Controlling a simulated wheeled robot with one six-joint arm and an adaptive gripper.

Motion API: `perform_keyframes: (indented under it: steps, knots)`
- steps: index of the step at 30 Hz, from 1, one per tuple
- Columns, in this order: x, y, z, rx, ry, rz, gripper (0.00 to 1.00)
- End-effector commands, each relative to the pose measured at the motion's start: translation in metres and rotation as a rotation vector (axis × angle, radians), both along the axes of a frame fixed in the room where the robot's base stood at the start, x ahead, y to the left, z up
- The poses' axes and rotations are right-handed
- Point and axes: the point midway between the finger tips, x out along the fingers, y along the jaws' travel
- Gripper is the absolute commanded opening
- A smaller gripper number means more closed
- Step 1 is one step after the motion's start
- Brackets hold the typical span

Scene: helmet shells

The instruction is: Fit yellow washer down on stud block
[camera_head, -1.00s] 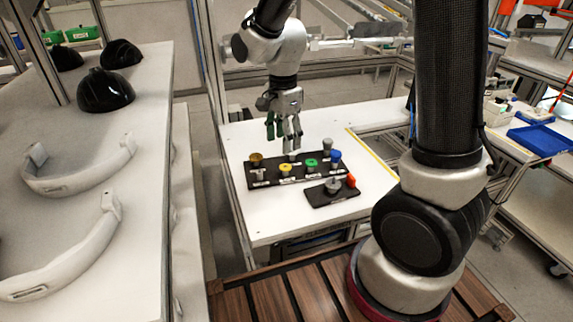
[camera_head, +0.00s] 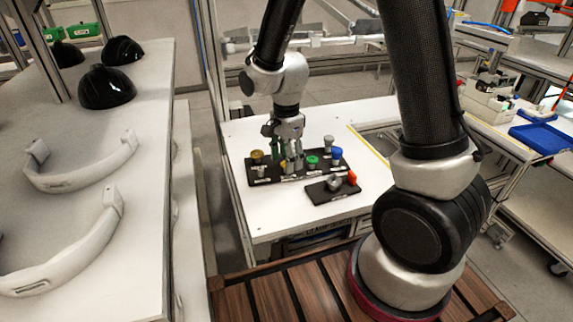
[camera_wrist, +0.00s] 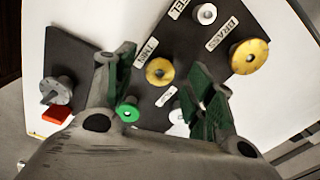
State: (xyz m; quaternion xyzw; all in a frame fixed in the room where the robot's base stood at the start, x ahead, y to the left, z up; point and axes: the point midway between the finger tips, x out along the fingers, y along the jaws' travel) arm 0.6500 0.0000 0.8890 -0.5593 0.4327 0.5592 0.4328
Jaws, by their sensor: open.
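The yellow washer (camera_wrist: 160,71) lies on a dark labelled board, between the fingers of my gripper (camera_wrist: 162,66) in the wrist view. My gripper (camera_head: 290,163) is open and low over the board in the head view, with green-padded fingers at either side of the washer. I cannot tell whether the fingers touch it. In the head view the yellow washer (camera_head: 283,164) is mostly hidden by the fingers. The stud block (camera_head: 322,195) is a small dark plate with a grey upright stud and a red piece, in front and right of the board. It also shows at left in the wrist view (camera_wrist: 70,58).
The board (camera_head: 259,180) also holds a brass piece (camera_head: 257,157), a green one (camera_head: 312,162), a blue one (camera_head: 337,154) and grey studs close to my fingers. The white table (camera_head: 285,215) is clear in front. Black helmet shells (camera_head: 106,87) stand on the left bench.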

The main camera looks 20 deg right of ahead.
Motion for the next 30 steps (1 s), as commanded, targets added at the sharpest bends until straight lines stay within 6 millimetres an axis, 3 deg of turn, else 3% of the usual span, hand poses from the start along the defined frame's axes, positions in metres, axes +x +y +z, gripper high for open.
perform_keyframes:
  steps: [19,26,30]
  knots:
    - [-0.0002,-0.0001,-0.0048,0.0,0.001,0.0,0.55]
    - [-0.0001,0.0,-0.0047,0.0,0.0,0.0,0.18]
    - [0.0,0.0,-0.0047,0.0,0.0,0.0,0.18]
